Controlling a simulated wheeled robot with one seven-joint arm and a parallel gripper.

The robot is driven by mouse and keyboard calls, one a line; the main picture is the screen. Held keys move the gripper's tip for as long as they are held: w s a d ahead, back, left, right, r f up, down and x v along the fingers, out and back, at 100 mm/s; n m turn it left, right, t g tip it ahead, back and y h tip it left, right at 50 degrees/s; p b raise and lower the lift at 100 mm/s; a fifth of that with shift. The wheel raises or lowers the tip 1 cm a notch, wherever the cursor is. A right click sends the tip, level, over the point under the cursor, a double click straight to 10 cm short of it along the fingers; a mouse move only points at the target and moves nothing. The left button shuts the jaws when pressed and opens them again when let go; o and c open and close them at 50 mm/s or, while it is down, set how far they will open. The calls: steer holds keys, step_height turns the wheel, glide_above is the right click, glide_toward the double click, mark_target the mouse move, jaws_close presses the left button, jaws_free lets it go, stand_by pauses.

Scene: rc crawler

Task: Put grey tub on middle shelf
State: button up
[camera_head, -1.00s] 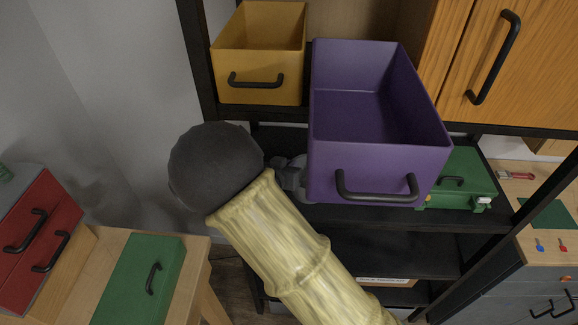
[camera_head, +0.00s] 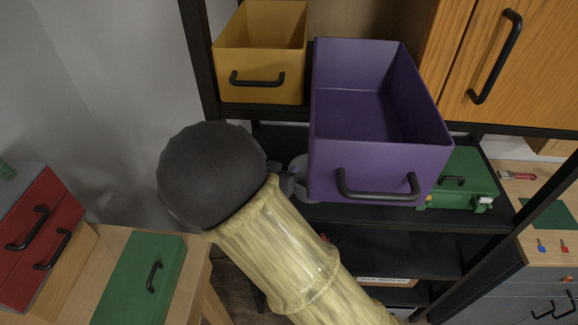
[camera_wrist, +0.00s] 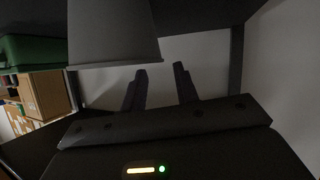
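A plain grey tub (camera_wrist: 112,35) fills the upper middle of the wrist view, with its wider edge facing my gripper. The middle shelf (camera_head: 468,216) is black and runs under that bin.
The purple bin (camera_head: 380,175) juts out above the middle shelf. A green case (camera_head: 462,180) stands at that shelf's right, also in the wrist view (camera_wrist: 35,50). A yellow bin (camera_head: 258,50) is at the upper left, a wooden cabinet (camera_head: 540,70) upper right. The lower shelf (camera_head: 400,253) looks mostly clear.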

steer(key=v, duration=0.7)
steer(key=shift+s, duration=0.2)
